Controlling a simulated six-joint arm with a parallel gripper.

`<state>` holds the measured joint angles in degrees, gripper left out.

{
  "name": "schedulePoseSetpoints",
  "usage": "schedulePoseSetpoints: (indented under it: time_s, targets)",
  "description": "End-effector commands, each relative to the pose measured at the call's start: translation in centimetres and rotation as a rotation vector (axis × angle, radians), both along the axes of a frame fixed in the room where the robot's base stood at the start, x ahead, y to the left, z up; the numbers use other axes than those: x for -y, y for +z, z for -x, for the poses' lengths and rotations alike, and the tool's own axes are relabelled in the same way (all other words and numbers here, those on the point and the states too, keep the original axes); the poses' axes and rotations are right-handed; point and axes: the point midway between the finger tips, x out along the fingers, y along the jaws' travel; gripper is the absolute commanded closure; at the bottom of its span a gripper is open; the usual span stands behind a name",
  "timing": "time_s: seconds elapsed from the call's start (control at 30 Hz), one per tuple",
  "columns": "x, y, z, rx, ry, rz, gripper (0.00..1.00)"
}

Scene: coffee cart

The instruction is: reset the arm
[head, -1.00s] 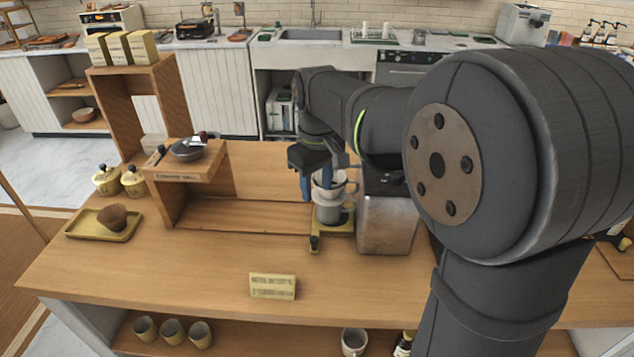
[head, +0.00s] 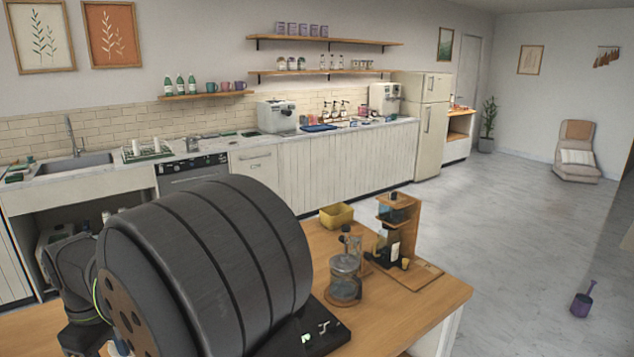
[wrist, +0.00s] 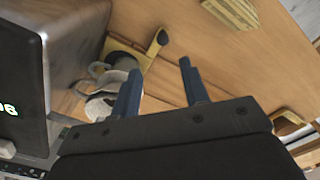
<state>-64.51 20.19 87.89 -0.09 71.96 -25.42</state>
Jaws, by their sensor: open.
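My gripper (wrist: 160,68) shows in the wrist view with its two blue fingers apart and nothing between them. A white cup-like vessel (wrist: 100,107) lies just left of the left finger, partly hidden by it; I cannot tell if they touch. A yellow stand (wrist: 121,46) with a dark-tipped arm is just beyond the fingers on the wooden counter (wrist: 200,40). In the head view my arm fills the lower left, and the gripper end is mostly cut off at the bottom edge.
A dark metallic box with a lit display (wrist: 20,85) stands close on the left in the wrist view. In the head view a glass jar (head: 345,278), a wooden stand with a bottle (head: 398,222) and a yellow bin (head: 336,215) occupy the counter's right part.

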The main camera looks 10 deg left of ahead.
Motion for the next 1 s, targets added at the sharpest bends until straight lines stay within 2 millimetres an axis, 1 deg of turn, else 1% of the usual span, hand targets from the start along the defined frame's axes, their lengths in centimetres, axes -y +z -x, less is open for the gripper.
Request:
schedulePoseSetpoints:
  time_s: [0.03,0.1,0.4,0.5,0.6,0.7,0.8,1.0]
  targets:
    - [0.0,-1.1,0.0,-0.002,0.0,0.003,0.59]
    - [0.1,-2.5,0.1,-0.002,0.0,0.004,0.59]
    - [0.0,-8.5,0.1,-0.002,0.001,0.003,0.59]
    - [0.0,-10.3,0.1,-0.003,0.001,0.003,0.59]
    - [0.0,-11.7,0.1,-0.002,0.001,0.001,0.59]
    - [0.0,-12.7,0.1,-0.002,0.001,0.001,0.59]
    - [0.0,-13.2,0.1,-0.001,0.001,-0.001,0.59]
    - [-0.1,-13.5,0.1,-0.001,0.001,-0.002,0.59]
